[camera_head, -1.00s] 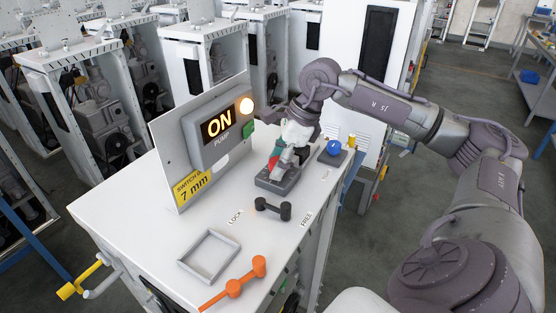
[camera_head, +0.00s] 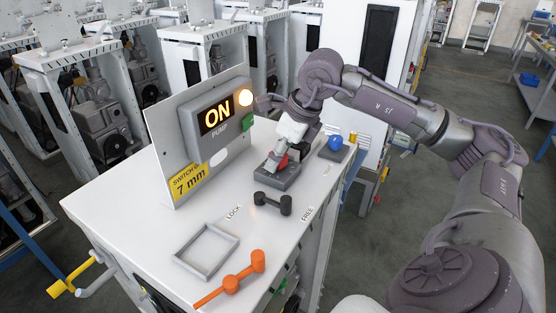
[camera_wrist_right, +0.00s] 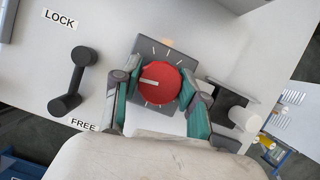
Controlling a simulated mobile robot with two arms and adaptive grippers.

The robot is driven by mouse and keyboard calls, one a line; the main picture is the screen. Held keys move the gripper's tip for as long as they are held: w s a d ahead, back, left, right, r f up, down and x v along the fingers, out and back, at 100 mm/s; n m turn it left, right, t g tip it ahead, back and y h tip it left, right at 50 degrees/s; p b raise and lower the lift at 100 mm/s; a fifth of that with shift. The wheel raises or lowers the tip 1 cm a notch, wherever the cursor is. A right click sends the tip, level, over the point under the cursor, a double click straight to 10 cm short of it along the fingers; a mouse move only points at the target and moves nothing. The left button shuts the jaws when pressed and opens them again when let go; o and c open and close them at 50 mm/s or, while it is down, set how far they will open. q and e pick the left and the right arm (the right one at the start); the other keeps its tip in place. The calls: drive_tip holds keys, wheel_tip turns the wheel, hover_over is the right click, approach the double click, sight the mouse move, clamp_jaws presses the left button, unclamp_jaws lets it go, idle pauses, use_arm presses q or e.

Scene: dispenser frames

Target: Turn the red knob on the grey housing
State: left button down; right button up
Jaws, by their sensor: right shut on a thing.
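The red knob (camera_head: 282,162) sits on top of the grey housing (camera_head: 290,181) on the white cabinet top. In the right wrist view the round knob (camera_wrist_right: 165,88) has a white pointer line that points left, with pale tick marks around it on the housing (camera_wrist_right: 157,49). My right gripper (camera_head: 277,158) reaches down onto the knob from above and partly hides it. In the right wrist view the teal-padded fingers of this gripper (camera_wrist_right: 160,92) are closed on opposite sides of the knob. My left gripper is not in view.
A pump panel (camera_head: 217,117) reading ON, with a lit lamp (camera_head: 245,97), stands behind and left. A black lever (camera_head: 272,204) between LOCK and FREE labels, a grey frame (camera_head: 207,251) and an orange lever (camera_head: 230,283) are nearer. A blue ball (camera_head: 335,142) is right.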

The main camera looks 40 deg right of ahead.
idle(0.3)
drive_tip(key=o, duration=0.9)
drive_tip(key=shift+c, duration=0.2)
drive_tip(key=shift+r, duration=0.15)
drive_tip(key=v, duration=1.1)
drive_tip(key=shift+r, duration=0.4)
drive_tip(key=shift+s, duration=0.15)
